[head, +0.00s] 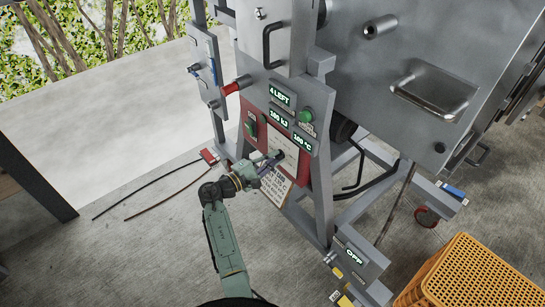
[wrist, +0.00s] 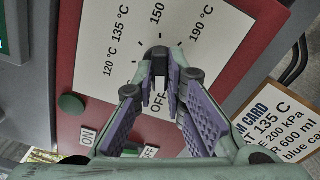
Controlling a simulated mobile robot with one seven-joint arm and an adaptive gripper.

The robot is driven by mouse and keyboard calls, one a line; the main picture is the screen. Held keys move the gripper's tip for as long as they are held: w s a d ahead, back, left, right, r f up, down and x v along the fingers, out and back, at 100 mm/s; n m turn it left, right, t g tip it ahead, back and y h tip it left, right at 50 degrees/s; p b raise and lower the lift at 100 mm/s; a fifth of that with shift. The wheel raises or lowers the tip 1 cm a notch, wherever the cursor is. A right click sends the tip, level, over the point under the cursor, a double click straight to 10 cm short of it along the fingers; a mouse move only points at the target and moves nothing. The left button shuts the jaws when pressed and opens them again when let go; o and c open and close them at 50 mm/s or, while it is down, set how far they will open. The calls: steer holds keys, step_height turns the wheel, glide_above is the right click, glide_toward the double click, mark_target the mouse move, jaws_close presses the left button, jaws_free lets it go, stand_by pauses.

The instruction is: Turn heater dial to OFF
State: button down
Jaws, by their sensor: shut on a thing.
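The heater dial (wrist: 159,54) is a small dark knob on a white plate (wrist: 110,40) marked 120, 135, 150 and 190 °C, with OFF printed on the near side. The plate sits on the machine's red panel and also shows in the head view (head: 288,147). My gripper (wrist: 160,72) is shut on the dial with its purple-padded fingertips on either side of it. In the head view my gripper (head: 272,160) reaches the panel from the lower left. The fingers hide part of the dial and plate, so I cannot tell which mark it points at.
Green-lit displays (head: 281,96) sit above the plate, beside a green button (head: 306,115). A printed card (head: 274,189) hangs below the panel. A box with an OFF display (head: 355,257) stands lower right, near an orange crate (head: 470,275). Cables lie on the floor at left.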

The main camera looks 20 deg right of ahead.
stand_by(0.4)
steer(key=c, duration=1.6)
jaws_free()
steer(key=shift+c, duration=0.2)
steer(key=shift+a, duration=0.1)
steer(key=v, duration=1.2)
